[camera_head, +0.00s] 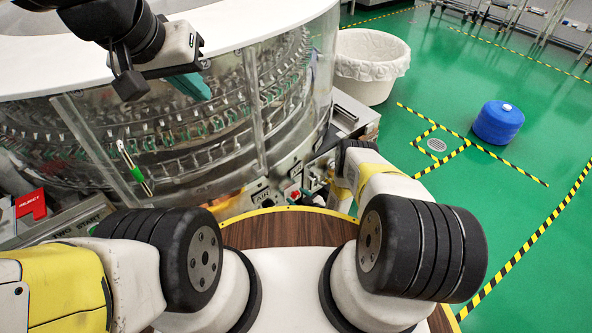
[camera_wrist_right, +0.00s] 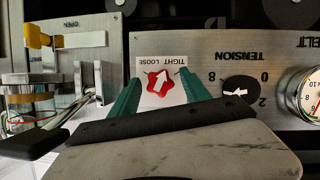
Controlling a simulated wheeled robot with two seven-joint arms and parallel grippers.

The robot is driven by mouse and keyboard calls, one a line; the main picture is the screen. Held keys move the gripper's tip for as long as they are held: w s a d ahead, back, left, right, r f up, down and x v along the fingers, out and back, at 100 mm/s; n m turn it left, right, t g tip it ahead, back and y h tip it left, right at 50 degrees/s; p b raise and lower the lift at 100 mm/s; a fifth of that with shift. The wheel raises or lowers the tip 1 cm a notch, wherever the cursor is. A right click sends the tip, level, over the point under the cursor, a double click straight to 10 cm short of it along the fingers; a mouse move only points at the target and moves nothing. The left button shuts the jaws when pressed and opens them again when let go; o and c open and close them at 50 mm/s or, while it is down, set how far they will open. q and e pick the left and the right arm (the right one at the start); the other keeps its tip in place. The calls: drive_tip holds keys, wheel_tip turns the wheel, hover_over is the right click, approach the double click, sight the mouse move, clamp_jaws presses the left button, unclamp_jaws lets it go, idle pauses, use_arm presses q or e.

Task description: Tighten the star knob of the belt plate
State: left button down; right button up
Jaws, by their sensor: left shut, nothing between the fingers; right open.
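The star knob (camera_wrist_right: 158,82) is red with a white arrow and sits on a white label marked TIGHT and LOOSE, upside down in the right wrist view. The arrow points upward in that picture. My right gripper (camera_wrist_right: 160,75) is open, with one green finger on each side of the knob. I cannot tell whether the fingers touch it. In the head view the right gripper's fingers are hidden by my own arm at the machine's front panel (camera_head: 263,197). My left gripper (camera_head: 192,87) is shut and empty, raised in front of the washer's clear guard.
A black TENSION dial (camera_wrist_right: 240,91) and a gauge (camera_wrist_right: 304,92) are right of the knob. A yellow-handled latch (camera_wrist_right: 40,38) and a glass jar (camera_wrist_right: 32,102) are left. A white bin (camera_head: 370,65) and blue drum (camera_head: 497,122) stand on the open green floor.

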drive_tip(key=shift+c, duration=0.2)
clamp_jaws()
drive_tip(key=shift+w+d+m+g+y, duration=0.15)
drive_tip(key=shift+m+g+y, duration=0.25)
drive_tip(key=shift+m+y, duration=0.55)
drive_tip(key=shift+m+g+y, duration=0.45)
drive_tip(key=shift+m+g, duration=0.05)
drive_tip(key=shift+m, duration=0.95)
drive_tip(key=shift+o, duration=0.2)
unclamp_jaws()
